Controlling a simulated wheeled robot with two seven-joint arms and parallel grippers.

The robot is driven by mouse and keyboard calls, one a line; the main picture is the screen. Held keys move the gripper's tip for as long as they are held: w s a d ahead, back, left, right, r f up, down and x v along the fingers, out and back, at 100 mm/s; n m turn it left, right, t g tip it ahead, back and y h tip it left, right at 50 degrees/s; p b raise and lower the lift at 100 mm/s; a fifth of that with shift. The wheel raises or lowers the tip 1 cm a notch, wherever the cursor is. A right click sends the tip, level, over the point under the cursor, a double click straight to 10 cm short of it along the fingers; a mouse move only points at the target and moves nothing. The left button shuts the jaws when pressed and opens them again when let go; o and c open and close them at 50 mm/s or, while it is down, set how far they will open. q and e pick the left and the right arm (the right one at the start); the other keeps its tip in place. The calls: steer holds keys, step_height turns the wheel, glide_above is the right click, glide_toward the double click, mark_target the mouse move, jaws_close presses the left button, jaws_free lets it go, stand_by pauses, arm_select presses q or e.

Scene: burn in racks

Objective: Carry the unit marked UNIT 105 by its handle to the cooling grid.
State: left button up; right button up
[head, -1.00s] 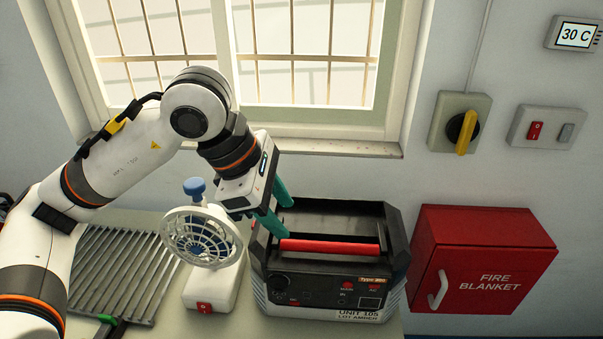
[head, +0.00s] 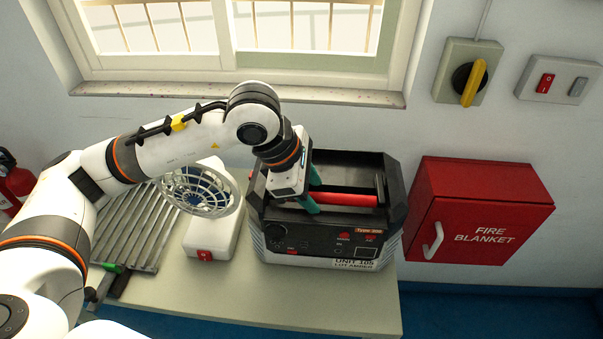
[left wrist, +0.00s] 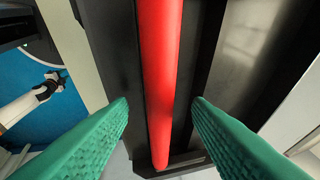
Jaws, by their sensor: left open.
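The unit marked UNIT 105 (head: 320,244) is a black and grey box with a front panel, standing on the table. Its red handle (head: 350,199) runs across the open top and also shows in the left wrist view (left wrist: 162,70). The cooling grid (head: 140,232) is a slatted metal rack left of the unit, partly hidden by my left arm.
A small fan (head: 205,190) on a white base with a red switch (head: 204,254) stands between grid and unit. A red fire blanket box (head: 480,210) is on the wall at right.

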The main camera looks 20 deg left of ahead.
arm_select(q)
steer(key=shift+w+f, duration=0.1)
steer(key=shift+f, duration=0.2)
